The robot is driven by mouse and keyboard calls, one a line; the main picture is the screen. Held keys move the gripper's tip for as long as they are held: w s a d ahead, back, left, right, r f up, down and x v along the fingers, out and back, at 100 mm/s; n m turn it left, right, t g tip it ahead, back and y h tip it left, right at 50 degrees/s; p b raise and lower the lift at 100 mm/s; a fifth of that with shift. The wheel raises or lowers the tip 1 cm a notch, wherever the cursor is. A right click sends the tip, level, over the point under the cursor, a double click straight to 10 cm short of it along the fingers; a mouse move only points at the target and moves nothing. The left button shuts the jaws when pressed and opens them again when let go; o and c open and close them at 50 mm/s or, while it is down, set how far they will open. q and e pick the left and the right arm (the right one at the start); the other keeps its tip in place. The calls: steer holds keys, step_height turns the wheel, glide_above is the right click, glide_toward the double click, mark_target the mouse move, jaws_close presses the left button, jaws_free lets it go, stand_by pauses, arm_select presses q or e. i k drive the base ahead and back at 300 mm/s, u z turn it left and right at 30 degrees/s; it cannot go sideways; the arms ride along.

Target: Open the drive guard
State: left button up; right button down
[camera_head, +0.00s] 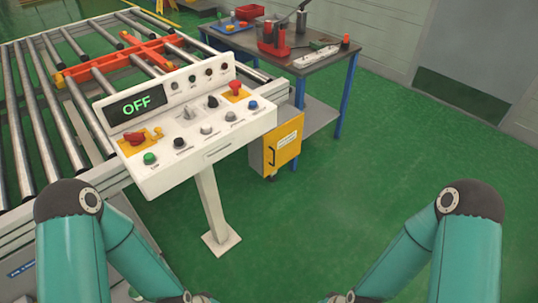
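A yellow panel (285,143) with a dark handle on its left side and a white label is likely the drive guard. It sits on a light grey housing beside the conveyor, behind the control console, and looks closed. The console hides part of the housing. My two teal arms reach in from the lower left and lower right corners and bend down to the bottom edge. Both grippers are below the picture and out of view.
A white control console (190,125) on a post stands front left; its display (136,106) reads OFF. A roller conveyor (70,100) with an orange frame (120,60) fills the left. A workbench (310,68) with tools stands behind. Green floor (400,160) is clear on the right.

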mark_target(280, 146)
steer(key=z, duration=0.25)
steer(key=i, duration=1.1)
steer(key=u, duration=2.4)
steer(key=k, duration=0.5)
steer(key=z, duration=0.75)
steer(key=i, duration=0.25)
steer(key=z, duration=0.45)
